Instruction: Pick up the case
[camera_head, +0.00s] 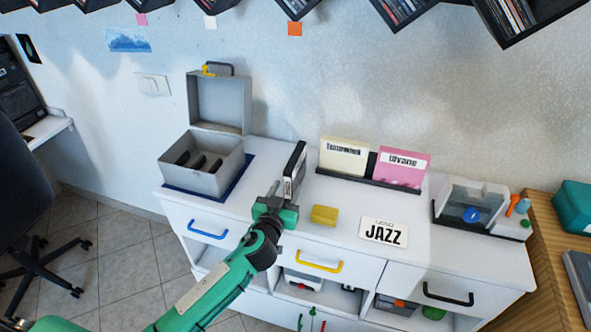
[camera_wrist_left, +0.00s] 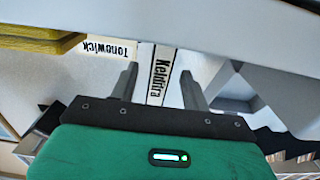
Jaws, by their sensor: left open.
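A thin dark case (camera_head: 296,165) with a white spine stands upright on the white cabinet. In the left wrist view its spine (camera_wrist_left: 159,75) reads "Keldfra" or similar. My left gripper (camera_head: 277,190) is open, right at the front edge of the case. In the wrist view the spine shows between the two open fingers (camera_wrist_left: 158,88), with a gap on each side. I cannot tell how far the fingers reach along its sides. My right gripper is not in view.
An open grey box (camera_head: 218,180) with dark slots stands left on a blue mat. A yellow block (camera_head: 324,215), a JAZZ card (camera_head: 384,232), a rack with Tonewick (camera_head: 343,158) and Uvane (camera_head: 403,170) sleeves, and a clear-lidded device (camera_head: 470,207) stand to the right. Wall shelves hang above.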

